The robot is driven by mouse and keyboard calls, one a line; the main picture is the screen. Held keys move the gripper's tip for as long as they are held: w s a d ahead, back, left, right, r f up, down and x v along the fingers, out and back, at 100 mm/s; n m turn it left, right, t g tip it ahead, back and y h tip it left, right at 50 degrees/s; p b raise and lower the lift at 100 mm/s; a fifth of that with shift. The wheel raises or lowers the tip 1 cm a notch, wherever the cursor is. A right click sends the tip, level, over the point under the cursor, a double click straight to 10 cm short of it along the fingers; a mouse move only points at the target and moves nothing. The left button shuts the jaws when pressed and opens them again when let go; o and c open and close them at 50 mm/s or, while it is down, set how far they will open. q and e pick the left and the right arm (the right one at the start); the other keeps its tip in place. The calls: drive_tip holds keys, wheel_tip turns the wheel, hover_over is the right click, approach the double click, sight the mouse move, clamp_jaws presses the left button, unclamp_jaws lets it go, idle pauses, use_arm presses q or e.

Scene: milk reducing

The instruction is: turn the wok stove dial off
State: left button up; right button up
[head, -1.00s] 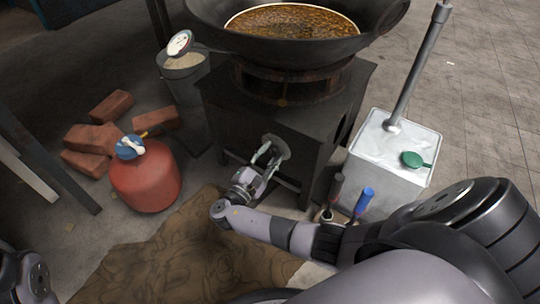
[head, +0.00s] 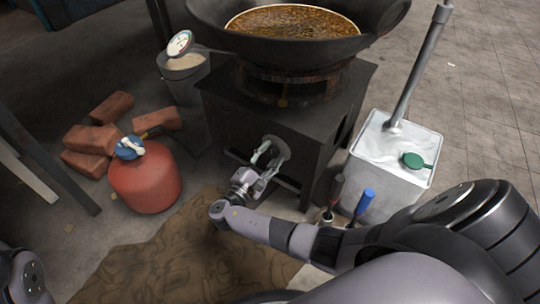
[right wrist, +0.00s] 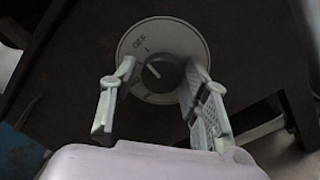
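The wok stove (head: 255,125) is a dark metal box under a large wok (head: 290,50) of brown food. Its round, pale dial plate (right wrist: 172,38) shows in the right wrist view, with "OFF" at the upper left. The dark knob (right wrist: 168,74) has a white mark pointing to the upper left, below the OFF mark. My right gripper (right wrist: 158,72) is open, with one finger on each side of the knob. The left finger is apart from it; the right one is close, contact unclear. In the head view the right gripper (head: 264,155) is at the stove's front. My left gripper is out of view.
A red gas canister (head: 146,182) and several bricks (head: 92,140) are on the left. A white square can (head: 390,165) stands right of the stove, with screwdriver-like tools (head: 363,203) beside it. A brown patterned cloth (head: 165,262) lies in front.

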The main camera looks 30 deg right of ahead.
drive_tip(key=shift+o, duration=1.1)
drive_tip(key=r+v, duration=0.1)
drive_tip(key=v, duration=1.1)
drive_tip(key=shift+f, duration=0.45)
